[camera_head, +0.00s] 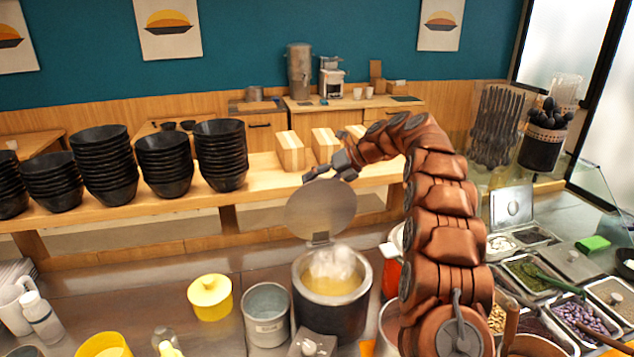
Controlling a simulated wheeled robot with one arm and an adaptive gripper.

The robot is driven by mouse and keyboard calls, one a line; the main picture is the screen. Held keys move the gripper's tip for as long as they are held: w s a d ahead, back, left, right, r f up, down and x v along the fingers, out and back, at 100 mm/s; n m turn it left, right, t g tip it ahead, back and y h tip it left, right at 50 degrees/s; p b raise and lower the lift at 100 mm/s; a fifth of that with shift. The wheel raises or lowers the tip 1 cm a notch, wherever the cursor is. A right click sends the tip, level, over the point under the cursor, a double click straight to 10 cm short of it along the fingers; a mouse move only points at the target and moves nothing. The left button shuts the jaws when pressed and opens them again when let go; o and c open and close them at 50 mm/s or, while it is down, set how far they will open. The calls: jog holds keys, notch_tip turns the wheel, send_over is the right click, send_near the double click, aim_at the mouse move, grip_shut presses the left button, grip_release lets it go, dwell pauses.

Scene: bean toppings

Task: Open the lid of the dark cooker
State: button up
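The dark cooker (333,316) stands on the counter at the lower middle of the head view. Its round grey lid (322,212) stands raised on the hinge at the cooker's back rim. The cooker's mouth is uncovered, showing yellowish contents and pale steam. My gripper (328,172) is at the lid's upper edge, at the end of my arm reaching in from the right. It is small and dark here; I cannot tell whether its fingers touch the lid or how far apart they are.
Black bowl stacks (103,165) and wooden boxes (290,151) line the shelf behind.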

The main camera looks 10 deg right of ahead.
jog(key=shift+r, duration=0.2)
jog(key=v, duration=1.1)
jog(key=shift+s+d+r, duration=0.2)
jog(key=shift+d, duration=0.05)
dwell(0.4)
